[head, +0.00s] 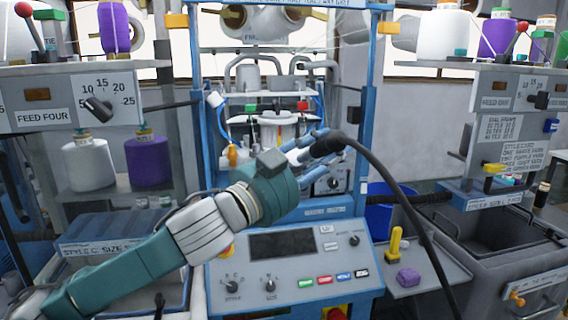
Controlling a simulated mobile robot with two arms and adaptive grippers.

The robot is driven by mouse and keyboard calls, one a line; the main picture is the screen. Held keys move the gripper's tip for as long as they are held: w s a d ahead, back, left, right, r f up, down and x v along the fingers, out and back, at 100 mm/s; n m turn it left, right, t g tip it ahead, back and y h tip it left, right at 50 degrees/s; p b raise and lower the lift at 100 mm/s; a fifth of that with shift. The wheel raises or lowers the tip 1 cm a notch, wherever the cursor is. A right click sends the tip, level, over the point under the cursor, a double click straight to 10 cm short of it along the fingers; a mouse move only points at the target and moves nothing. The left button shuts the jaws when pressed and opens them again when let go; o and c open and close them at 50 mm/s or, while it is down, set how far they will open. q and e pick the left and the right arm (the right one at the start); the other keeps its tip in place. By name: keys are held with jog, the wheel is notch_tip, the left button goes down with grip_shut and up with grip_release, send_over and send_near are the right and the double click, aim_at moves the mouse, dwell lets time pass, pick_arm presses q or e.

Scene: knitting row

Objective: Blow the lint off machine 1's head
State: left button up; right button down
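The knitting machine's head (278,128) sits inside the blue machine frame (366,100) at the centre, with needles, white yarn guides and small red and green parts around it. My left arm reaches in from the lower left. My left gripper (318,150) is in front of the head's lower right part, its fingers closed around the black handle of an air hose (385,185). The hose curves from the handle down to the bottom right. The handle's tip points left towards the head; whether it touches anything is hard to tell. I cannot make out lint. My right gripper is out of view.
Below the head is a control panel (290,262) with knobs and coloured buttons. Feed stands with yarn cones (86,165) flank the machine. A grey bin (505,235) stands right.

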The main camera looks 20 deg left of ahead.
pick_arm(q)
jog(key=s+d+r+p, duration=0.1)
jog(key=s+d+p, duration=0.1)
jog(key=s+d, duration=0.2)
jog(key=s, duration=0.2)
jog(key=shift+s+d+r, duration=0.2)
jog(key=shift+s+r, duration=0.1)
jog(key=shift+r, duration=0.05)
jog(key=shift+w+a+f, duration=0.1)
